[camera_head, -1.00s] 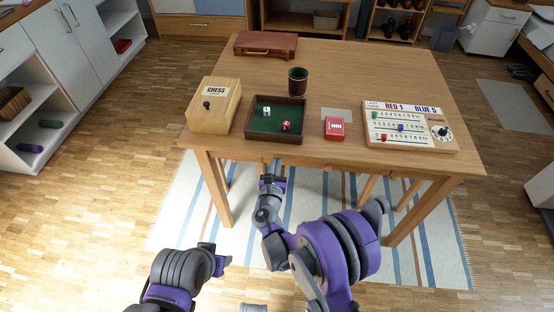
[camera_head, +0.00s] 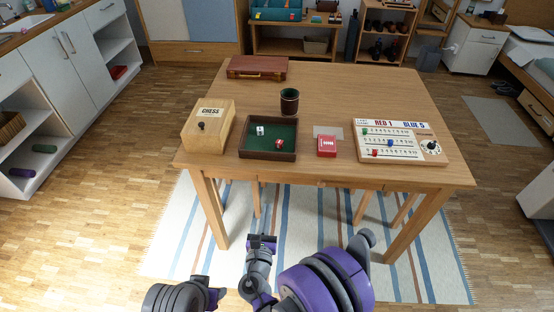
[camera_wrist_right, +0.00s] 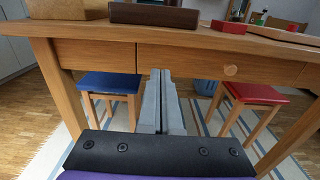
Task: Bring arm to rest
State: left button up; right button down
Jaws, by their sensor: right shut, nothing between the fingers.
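My right arm comes in from the bottom of the head view. Its gripper (camera_head: 263,239) is over the striped rug, in front of the table and apart from it. In the right wrist view the two grey fingers (camera_wrist_right: 160,100) lie together, shut and empty. They point toward the table's drawer front (camera_wrist_right: 205,62), which has a round wooden knob (camera_wrist_right: 230,70) and looks flush with the frame.
The wooden table (camera_head: 345,95) carries a chess box (camera_head: 209,128), a dice tray (camera_head: 268,154), a dark cup (camera_head: 289,101), a red card box (camera_head: 327,146), a scoreboard (camera_head: 400,142) and a brown case (camera_head: 257,67). Blue (camera_wrist_right: 108,82) and red (camera_wrist_right: 255,92) stools stand beneath.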

jog(key=s+d+r+m+g+h, duration=0.2)
jog(key=d+m+g, duration=0.2)
jog(key=d+m, duration=0.6)
jog(key=s+d+r+m+g+h, duration=0.25)
jog(key=d+m, duration=0.55)
jog(key=d, duration=0.4)
jog(key=s+d+m+g+y, duration=0.2)
jog(key=s+m+g, duration=0.1)
jog(key=s+m, duration=0.65)
jog(key=s+d+m+g+y, duration=0.2)
jog(key=s+m+g+y, duration=0.15)
jog(key=s+m, duration=0.65)
pick_arm(q)
notch_tip(320, 180, up, 19)
jog(key=w+p, duration=0.2)
jog(key=p, duration=1.5)
jog(key=shift+t, duration=0.4)
pick_arm(e)
notch_tip(320, 180, up, 19)
jog(key=w+n+h, duration=0.1)
jog(key=shift+w+a+f, duration=0.2)
jog(key=shift+w+a, duration=0.05)
pick_arm(q)
jog(key=shift+s+r, duration=0.1)
pick_arm(e)
jog(key=shift+s+n, duration=0.1)
jog(key=shift+n, duration=0.15)
